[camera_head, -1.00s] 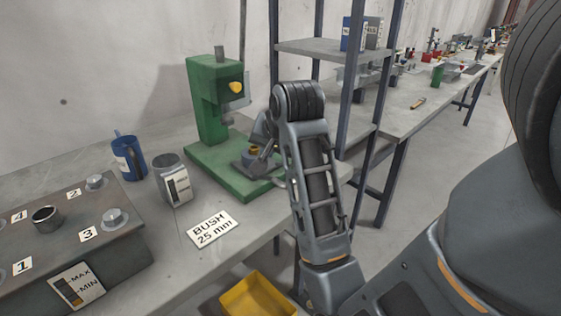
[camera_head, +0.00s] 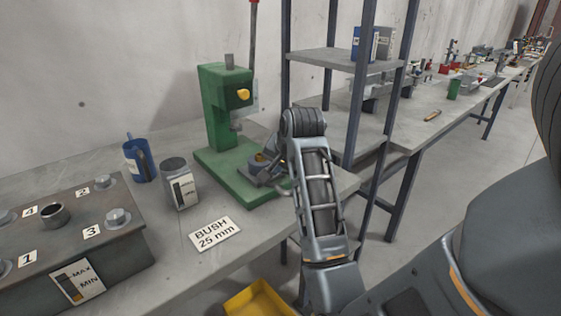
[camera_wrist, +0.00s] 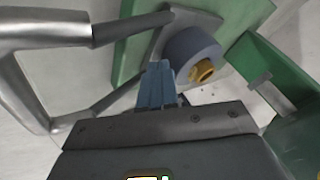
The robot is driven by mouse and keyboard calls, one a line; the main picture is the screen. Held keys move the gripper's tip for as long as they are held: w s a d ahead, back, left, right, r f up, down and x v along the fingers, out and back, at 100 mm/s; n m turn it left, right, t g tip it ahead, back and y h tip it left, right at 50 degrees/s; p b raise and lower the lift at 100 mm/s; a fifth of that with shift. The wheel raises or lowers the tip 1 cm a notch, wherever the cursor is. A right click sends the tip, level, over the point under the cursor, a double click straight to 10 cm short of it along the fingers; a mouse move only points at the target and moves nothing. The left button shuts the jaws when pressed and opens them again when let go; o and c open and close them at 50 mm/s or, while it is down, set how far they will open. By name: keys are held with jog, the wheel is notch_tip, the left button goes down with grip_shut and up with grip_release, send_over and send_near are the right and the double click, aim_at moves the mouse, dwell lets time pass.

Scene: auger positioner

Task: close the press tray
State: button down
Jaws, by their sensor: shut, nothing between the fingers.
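A green press (camera_head: 218,108) stands on the bench in the head view, its green base (camera_head: 222,180) toward me. A grey tray plate with a dark round holder (camera_wrist: 187,45) and a brass bush (camera_wrist: 202,71) lies at the base. The brass part also shows small in the head view (camera_head: 262,158). A grey bar handle (camera_wrist: 45,32) with dark rods reaches the plate at the wrist view's left. My gripper (camera_wrist: 158,70) is shut and empty, its blue-grey fingertips beside the holder, between it and the handle. Contact cannot be told. In the head view my arm partly hides the tray and gripper.
A shelf rack (camera_head: 325,60) stands close on the right. A yellow bin (camera_head: 258,300) is below the bench edge.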

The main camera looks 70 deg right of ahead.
aim_at(257, 153)
jog(key=shift+w+d+f, duration=0.1)
jog(key=shift+f, duration=0.1)
jog(key=w+d, duration=0.1)
jog(key=w, duration=0.1)
jog(key=w+d+p, duration=0.1)
jog(key=w+d, duration=0.1)
jog(key=w, duration=0.1)
jog(key=w+d+p, duration=0.1)
jog(key=w, duration=0.1)
jog(key=shift+w+d, duration=0.2)
jog(key=shift+d, duration=0.05)
jog(key=shift+r, duration=0.1)
